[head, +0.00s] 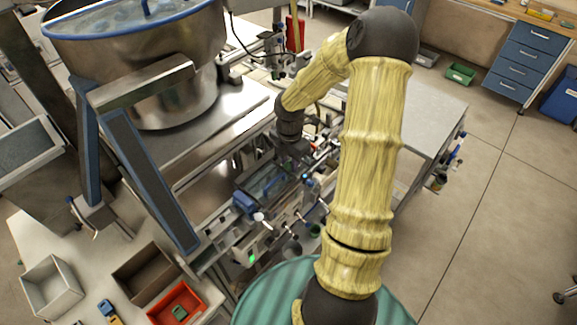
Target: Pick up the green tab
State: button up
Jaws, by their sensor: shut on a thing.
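My arm reaches over the machine in the middle of the head view. My dark gripper (296,150) is at its end, low over the machine's metal fittings. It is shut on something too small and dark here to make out. A small green piece (179,312) lies in the orange bin (161,302) at the lower left, well apart from my gripper. Another small green part (314,230) shows on the front of the machine, beside my forearm. I cannot tell which green thing is the tab.
A large steel bowl feeder (140,50) with a blue rim stands at the upper left. A brown bin (146,272) and a white bin (52,287) stand beside the orange bin. A blue drawer unit (527,60) and a green tray (461,74) are far right.

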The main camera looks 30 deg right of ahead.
aim_at(289, 164)
jog(key=shift+r, duration=0.1)
notch_tip(289, 164, up, 10)
jog(key=b, duration=0.1)
jog(key=shift+b, duration=0.35)
dwell(0.6)
